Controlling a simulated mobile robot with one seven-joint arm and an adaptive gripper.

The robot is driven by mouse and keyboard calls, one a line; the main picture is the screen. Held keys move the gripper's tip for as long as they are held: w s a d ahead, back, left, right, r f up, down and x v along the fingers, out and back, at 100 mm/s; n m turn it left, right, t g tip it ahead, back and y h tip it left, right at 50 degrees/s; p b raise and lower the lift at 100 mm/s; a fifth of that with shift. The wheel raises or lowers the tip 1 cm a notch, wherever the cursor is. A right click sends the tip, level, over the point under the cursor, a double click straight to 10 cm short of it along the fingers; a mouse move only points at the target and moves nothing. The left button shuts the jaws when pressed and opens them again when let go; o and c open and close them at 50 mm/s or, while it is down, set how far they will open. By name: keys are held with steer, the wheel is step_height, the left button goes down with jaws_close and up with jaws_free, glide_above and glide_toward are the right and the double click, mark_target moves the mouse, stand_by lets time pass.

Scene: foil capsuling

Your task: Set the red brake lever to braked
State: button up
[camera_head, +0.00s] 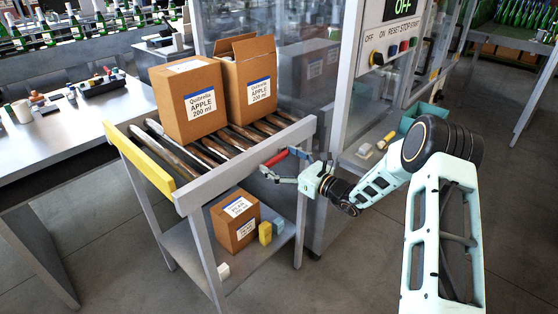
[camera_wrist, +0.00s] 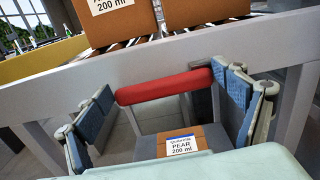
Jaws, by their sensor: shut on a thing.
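The red brake lever (camera_head: 275,158) is on the right end of the roller table's front side, close to the corner leg. In the wrist view its red bar (camera_wrist: 165,86) lies crosswise, slightly tilted, on grey side arms. My gripper (camera_head: 284,164) is at the lever, with its blue-padded fingers on either side of the bar. In the wrist view my gripper (camera_wrist: 164,90) has one finger at each end of the bar, and it is shut on it. The right pad meets the bar's right end; contact at the left end is less clear.
Two APPLE cartons (camera_head: 190,103) stand on the roller table (camera_head: 246,158). A PEAR carton (camera_head: 236,220) sits on its lower shelf beside yellow and blue blocks (camera_head: 265,232). A glass-walled machine (camera_head: 345,120) stands behind. The floor in front is clear.

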step_height(320, 180, down, 6)
steer(key=w+d+n+b, duration=0.1)
steer(key=n+b, duration=1.1)
steer(key=b, duration=0.9)
steer(key=shift+w+d+r+n+b, duration=0.15)
steer(key=shift+w+n+b, duration=0.15)
steer(key=shift+n+b, duration=0.1)
steer(key=shift+r, duration=0.1)
steer(key=o, duration=1.5)
